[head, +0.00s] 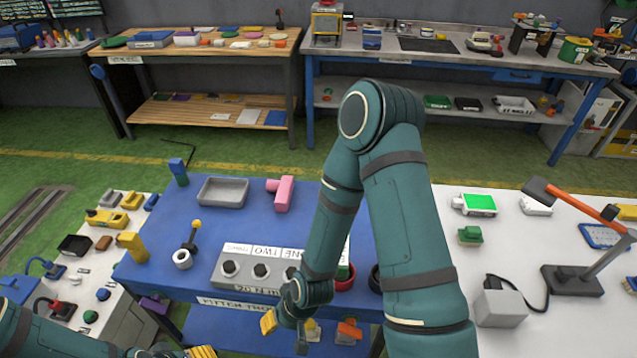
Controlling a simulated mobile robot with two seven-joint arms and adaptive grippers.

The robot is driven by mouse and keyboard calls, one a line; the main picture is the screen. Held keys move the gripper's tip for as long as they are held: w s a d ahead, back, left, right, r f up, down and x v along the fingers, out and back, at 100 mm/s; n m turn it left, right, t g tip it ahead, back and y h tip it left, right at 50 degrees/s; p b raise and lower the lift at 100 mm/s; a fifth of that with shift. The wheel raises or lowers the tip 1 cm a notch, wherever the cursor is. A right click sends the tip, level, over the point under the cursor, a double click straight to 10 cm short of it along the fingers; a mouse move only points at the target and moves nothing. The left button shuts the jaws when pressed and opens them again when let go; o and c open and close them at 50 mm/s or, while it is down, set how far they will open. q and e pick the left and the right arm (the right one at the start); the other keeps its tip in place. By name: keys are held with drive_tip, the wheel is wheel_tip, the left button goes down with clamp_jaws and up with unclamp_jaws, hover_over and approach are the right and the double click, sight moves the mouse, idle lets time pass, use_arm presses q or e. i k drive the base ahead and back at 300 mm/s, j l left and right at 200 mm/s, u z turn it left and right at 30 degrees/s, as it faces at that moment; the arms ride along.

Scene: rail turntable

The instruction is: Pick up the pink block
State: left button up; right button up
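The pink block (284,193) lies on the blue table top, near its far edge. It has a thick body with a shorter stub sticking out to the left. It is clear of both grippers. My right arm comes in from the lower right, bends at a high elbow and reaches down to the table's front edge. My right gripper (290,325) is there, well nearer than the pink block, with a yellow fingertip showing; its opening is unclear. My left gripper (198,351) is at the bottom edge, mostly cut off, with yellow tips showing.
A grey tray (223,191) lies left of the pink block. A grey numbered holder (232,268) stands at the table's front, partly behind my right arm. A white ring (182,259) and a yellow-knobbed lever (194,235) are at left. White side tables carry other parts.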

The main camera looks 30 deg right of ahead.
sight(284, 187)
drive_tip(key=z, duration=0.7)
drive_tip(key=k, duration=0.25)
